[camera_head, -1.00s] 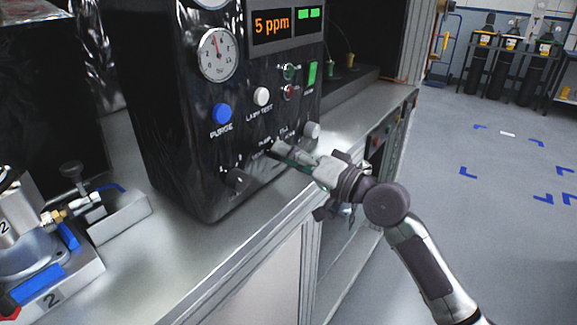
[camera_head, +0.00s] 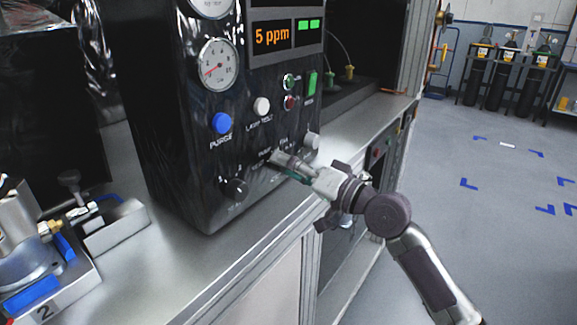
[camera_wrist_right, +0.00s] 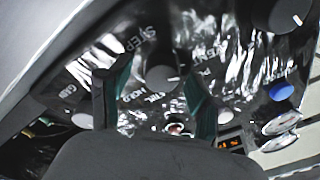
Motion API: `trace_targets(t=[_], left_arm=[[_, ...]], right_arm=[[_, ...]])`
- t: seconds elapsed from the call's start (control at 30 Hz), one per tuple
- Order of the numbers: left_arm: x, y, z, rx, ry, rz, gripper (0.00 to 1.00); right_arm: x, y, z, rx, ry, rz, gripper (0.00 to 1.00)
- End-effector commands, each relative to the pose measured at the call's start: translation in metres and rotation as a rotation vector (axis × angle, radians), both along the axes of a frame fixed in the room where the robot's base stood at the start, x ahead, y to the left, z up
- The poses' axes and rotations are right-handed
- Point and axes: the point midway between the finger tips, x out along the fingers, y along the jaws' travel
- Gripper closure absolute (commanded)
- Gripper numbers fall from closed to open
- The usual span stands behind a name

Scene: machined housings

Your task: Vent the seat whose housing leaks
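My right gripper (camera_head: 280,163) is at the console's lower front. In the right wrist view its two fingers (camera_wrist_right: 155,100) are apart, either side of a dark knob (camera_wrist_right: 160,78) near the letters VENT and HOLD; contact is unclear. At left, seat 2 (camera_head: 75,290) holds a grey metal housing (camera_head: 18,245), cut off by the frame. My left gripper is out of view.
The metal bench top (camera_head: 160,255) in front is clear. Gas cylinders (camera_head: 500,78) stand at the far right wall.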

Motion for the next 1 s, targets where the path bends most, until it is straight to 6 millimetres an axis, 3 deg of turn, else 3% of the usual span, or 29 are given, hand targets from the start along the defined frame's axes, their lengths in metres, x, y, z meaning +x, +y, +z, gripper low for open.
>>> trace_targets(t=[0.27, 0.7, 1.0], left_arm=[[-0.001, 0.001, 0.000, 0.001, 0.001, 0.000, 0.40], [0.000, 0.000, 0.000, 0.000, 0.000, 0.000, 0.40], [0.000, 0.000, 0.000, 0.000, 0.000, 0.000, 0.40]], right_arm=[[-0.006, -0.010, -0.001, 0.002, -0.001, -0.002, 0.37], [-0.057, -0.080, -0.010, -0.002, 0.002, -0.003, 0.37], [-0.070, -0.097, -0.011, 0.000, 0.000, 0.000, 0.37]])
